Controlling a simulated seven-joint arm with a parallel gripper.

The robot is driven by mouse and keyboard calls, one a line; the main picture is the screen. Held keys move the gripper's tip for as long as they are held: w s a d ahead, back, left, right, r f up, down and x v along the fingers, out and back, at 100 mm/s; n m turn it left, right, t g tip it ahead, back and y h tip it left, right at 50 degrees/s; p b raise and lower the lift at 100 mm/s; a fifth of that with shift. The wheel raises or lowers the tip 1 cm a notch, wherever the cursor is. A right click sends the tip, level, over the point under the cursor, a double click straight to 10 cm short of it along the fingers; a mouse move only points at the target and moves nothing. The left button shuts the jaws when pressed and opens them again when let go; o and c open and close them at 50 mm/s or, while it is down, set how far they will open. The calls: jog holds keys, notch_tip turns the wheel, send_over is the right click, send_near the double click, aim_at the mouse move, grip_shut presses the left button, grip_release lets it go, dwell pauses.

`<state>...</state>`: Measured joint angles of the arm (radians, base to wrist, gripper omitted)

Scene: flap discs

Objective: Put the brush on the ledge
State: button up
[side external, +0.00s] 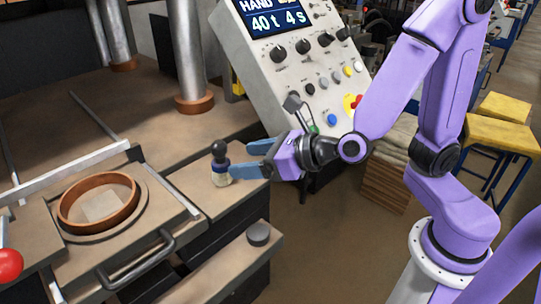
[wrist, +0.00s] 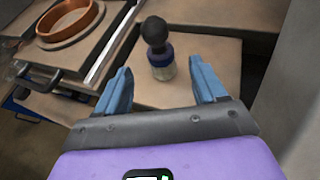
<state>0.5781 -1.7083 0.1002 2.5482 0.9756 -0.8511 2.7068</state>
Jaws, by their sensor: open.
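The brush (side external: 220,163) stands upright on the brown bench top, with a dark round knob, a blue collar and pale bristles at the bottom. It also shows in the wrist view (wrist: 158,50), just beyond and between my fingertips. My gripper (side external: 254,160) has blue fingers, open and level, pointing left at the brush. In the wrist view the fingers (wrist: 160,75) are wide apart with nothing held between them. The ledge seems to be the lower brown shelf (side external: 215,272) along the front of the bench, with a dark round knob-like piece (side external: 258,234) at its right end.
A copper-coloured ring (side external: 97,202) sits on a round plate in a framed tray with a front handle (side external: 140,262). A control panel (side external: 290,65) stands behind my gripper. Metal columns (side external: 186,60) rise at the back. The bench around the brush is clear.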

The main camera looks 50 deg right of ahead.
jog(key=shift+v, duration=2.2)
jog(key=s+a+f+n+g+y, duration=0.2)
jog(key=s+n+g, duration=0.35)
jog(key=n, duration=0.65)
jog(key=s+a+f+n+g+y, duration=0.1)
jog(key=s+n+g, duration=0.4)
jog(key=n, duration=0.6)
jog(key=s+d+f+n+g+h, duration=0.1)
jog(key=s+d+n+h, duration=0.2)
jog(key=d+n, duration=0.4)
jog(key=s+d+f+n+g+h, duration=0.1)
jog(key=s+d+n+h, duration=0.2)
jog(key=d+n, duration=0.4)
jog(key=n+h, duration=0.1)
jog(key=n, duration=0.6)
jog(key=shift+d+h, duration=0.25)
jog(key=shift+h, duration=0.05)
jog(key=shift+s+f, duration=0.1)
